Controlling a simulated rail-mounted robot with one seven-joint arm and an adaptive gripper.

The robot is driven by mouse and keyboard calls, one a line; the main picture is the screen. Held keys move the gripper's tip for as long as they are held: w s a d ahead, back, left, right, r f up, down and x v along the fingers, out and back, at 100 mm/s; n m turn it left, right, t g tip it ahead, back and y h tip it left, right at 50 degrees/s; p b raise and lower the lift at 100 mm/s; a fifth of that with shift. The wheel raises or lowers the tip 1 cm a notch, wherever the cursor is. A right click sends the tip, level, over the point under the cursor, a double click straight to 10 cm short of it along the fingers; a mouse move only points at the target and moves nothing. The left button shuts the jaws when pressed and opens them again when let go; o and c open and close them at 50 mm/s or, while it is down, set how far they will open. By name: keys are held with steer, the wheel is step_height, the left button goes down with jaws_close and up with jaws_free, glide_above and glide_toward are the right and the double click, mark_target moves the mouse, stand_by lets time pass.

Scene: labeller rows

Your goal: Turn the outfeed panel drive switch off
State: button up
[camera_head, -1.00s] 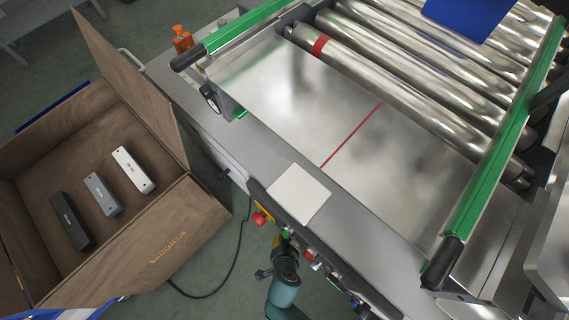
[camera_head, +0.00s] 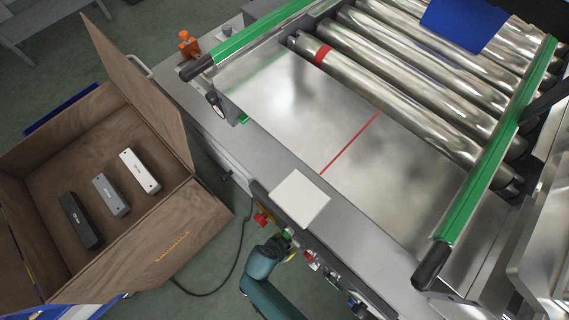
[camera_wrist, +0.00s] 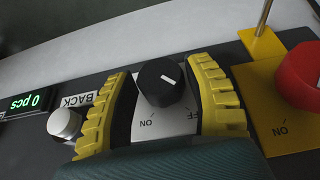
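A black rotary switch knob (camera_wrist: 161,83) with a white pointer mark sits on a pale plate (camera_wrist: 164,122) in the wrist view. The plate reads ON at lower left and a partly covered OFF at lower right. The pointer mark slants toward the lower right across the knob's top. My gripper (camera_wrist: 164,72) is open, one yellow ribbed finger on each side of the knob, with narrow gaps. I cannot tell whether either finger touches it. In the head view my gripper (camera_head: 287,238) is at the control panel (camera_head: 325,262) on the conveyor's front edge; the knob is hidden there.
A red stop button (camera_wrist: 303,78) on a yellow base stands close right of my right finger. A silver BACK button (camera_wrist: 65,124) and a lit display (camera_wrist: 30,102) lie left. An open wooden box (camera_head: 155,235) with three bars stands left of the conveyor.

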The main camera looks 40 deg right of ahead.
steer(key=shift+o, duration=1.2)
steer(key=shift+r, duration=0.1)
steer(key=v, duration=1.1)
steer(key=shift+a+r, duration=0.25)
steer(key=shift+r, duration=0.1)
